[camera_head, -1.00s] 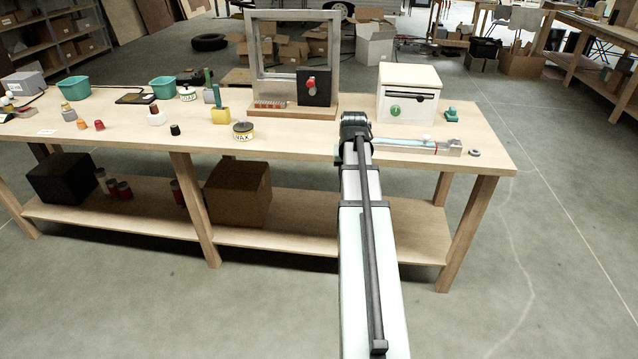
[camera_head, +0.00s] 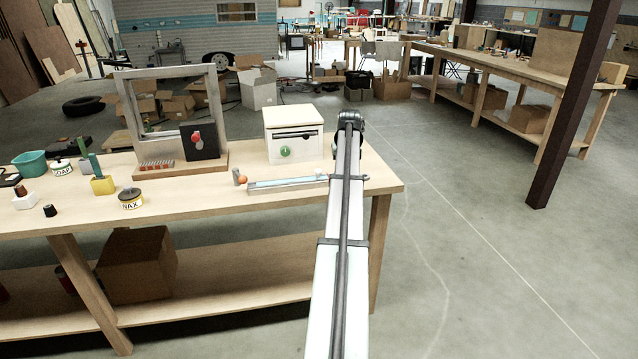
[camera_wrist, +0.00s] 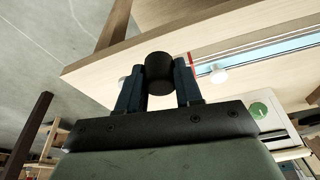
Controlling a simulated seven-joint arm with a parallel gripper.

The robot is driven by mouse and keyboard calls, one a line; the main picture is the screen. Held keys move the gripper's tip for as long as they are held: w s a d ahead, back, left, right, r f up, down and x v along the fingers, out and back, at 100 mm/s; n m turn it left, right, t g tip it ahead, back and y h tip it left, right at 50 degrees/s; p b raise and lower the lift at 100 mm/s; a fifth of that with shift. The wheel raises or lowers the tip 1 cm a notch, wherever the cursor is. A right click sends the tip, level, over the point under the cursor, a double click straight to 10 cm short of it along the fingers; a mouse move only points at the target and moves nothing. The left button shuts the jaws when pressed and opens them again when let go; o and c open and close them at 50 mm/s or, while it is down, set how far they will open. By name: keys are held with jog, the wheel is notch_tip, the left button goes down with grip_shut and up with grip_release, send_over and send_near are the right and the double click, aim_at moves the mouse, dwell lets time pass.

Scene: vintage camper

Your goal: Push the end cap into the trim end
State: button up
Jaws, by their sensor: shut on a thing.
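In the wrist view, my gripper (camera_wrist: 160,84) is shut on a dark, round end cap (camera_wrist: 159,72), with a finger on either side. The trim (camera_wrist: 265,47), a long strip with a pale blue middle and a red mark near its end, lies on the bench to the right of the cap. The right finger lies between cap and trim in the picture; I cannot tell whether they touch. In the head view the trim (camera_head: 287,183) lies along the bench front, its right end behind my arm. My arm hides the gripper and cap there.
A white box with a green knob (camera_head: 292,134) stands behind the trim. A small block with an orange ball (camera_head: 242,180) is at the trim's left end. A grey frame on a wooden base (camera_head: 180,168) and a wax tin (camera_head: 131,199) are further left. The bench's right edge is close.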

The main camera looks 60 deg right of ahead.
jog(key=w+d+r+n+y, duration=0.1)
jog(key=w+d+r+n, duration=0.1)
jog(key=d+n, duration=0.3)
jog(key=w+d+r+n+t+y, duration=0.1)
jog(key=d+n, duration=0.3)
jog(key=n, duration=0.4)
jog(key=shift+w+d+r+t+y, duration=0.3)
jog(key=shift+w+d+r+y, duration=0.15)
jog(key=shift+w, duration=0.35)
jog(key=shift+a, duration=0.1)
jog(key=shift+f, duration=2.85)
jog(key=shift+f, duration=0.6)
jog(key=o, duration=1.1)
